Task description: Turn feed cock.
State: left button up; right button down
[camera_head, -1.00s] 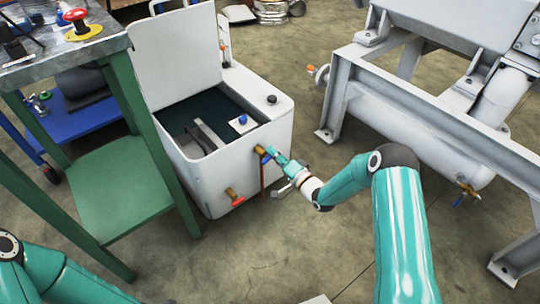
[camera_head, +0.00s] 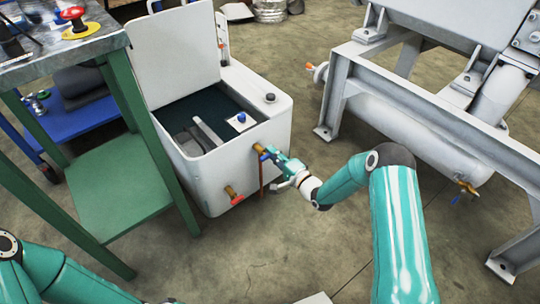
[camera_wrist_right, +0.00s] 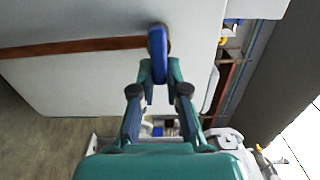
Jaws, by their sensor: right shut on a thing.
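The feed cock (camera_head: 261,149) is a small brass valve with a blue lever on the right side of the white open-lidded tank (camera_head: 196,98). My right gripper (camera_head: 271,156) is at this cock. In the right wrist view its fingers (camera_wrist_right: 158,78) are shut on the blue lever (camera_wrist_right: 157,52), which stands between the fingertips. The brass body is mostly hidden there behind the lever. My left arm shows at the lower left of the head view, but its gripper is out of view.
A red-handled cock (camera_head: 233,194) sits lower on the tank's front. A green stand (camera_head: 128,185) is at the left. A grey metal frame (camera_head: 440,115) with a white cylinder stands at the right, with another blue-handled cock (camera_head: 462,193). The floor between is clear.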

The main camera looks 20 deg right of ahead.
jog(key=shift+s+f, duration=0.15)
jog(key=shift+f, duration=0.25)
jog(key=c, duration=1.2)
grip_release()
jog(key=shift+o, duration=0.2)
jog(key=shift+r, duration=0.15)
jog(key=shift+r, duration=0.1)
jog(key=v, duration=1.1)
jog(key=shift+s+d, duration=0.15)
jog(key=shift+s, duration=0.25)
